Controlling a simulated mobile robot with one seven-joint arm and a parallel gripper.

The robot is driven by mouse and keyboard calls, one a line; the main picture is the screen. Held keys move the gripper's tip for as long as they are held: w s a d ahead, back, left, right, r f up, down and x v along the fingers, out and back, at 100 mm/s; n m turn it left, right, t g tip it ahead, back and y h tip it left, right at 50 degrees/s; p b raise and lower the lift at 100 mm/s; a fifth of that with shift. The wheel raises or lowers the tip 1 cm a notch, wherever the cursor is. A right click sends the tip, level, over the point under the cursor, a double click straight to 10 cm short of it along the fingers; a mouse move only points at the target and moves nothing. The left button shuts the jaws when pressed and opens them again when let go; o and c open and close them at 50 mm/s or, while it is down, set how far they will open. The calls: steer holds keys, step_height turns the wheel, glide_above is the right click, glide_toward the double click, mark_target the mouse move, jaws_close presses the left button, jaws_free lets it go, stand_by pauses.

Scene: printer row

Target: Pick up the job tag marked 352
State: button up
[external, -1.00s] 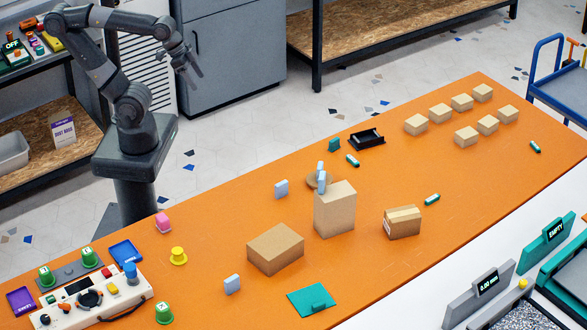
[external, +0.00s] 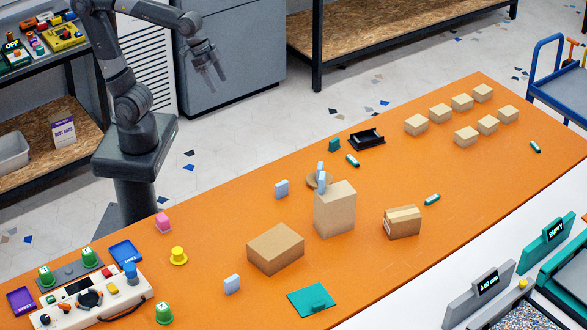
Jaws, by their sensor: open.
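Several small pale blue upright pieces on the orange table (external: 375,210) look like the job tags; no number can be read on any of them. One pale blue tag (external: 281,189) stands left of the tall cardboard box. Another pale blue tag (external: 232,284) stands near the front left, beside the low cardboard box. Further pale blue pieces (external: 321,180) show at a round brown holder behind the tall box, which partly hides it. My gripper (external: 217,77) is open and empty, raised behind the table, well away from all the tags.
A tall cardboard box (external: 335,212), a low box (external: 275,249) and a smaller box (external: 402,222) stand mid-table. A black tray (external: 367,139) lies at the back. Several small cartons (external: 440,112) stand at the right. A control panel (external: 95,296) and coloured pieces fill the left end.

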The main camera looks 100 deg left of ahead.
steer(key=w+d+f+m+g+h, duration=0.1)
steer(key=w+d+m, duration=0.1)
steer(key=w+d, duration=1.05)
steer(key=m, duration=0.5)
glide_toward(231, 278)
steer(key=w+f, duration=0.1)
steer(key=shift+g, duration=0.4)
steer(key=x, duration=0.4)
steer(key=shift+w+d+f, duration=0.1)
steer(key=shift+f, duration=0.15)
steer(key=shift+x, duration=3.2)
steer(key=shift+d, duration=0.15)
steer(key=shift+c, duration=0.6)
steer(key=c, duration=0.9)
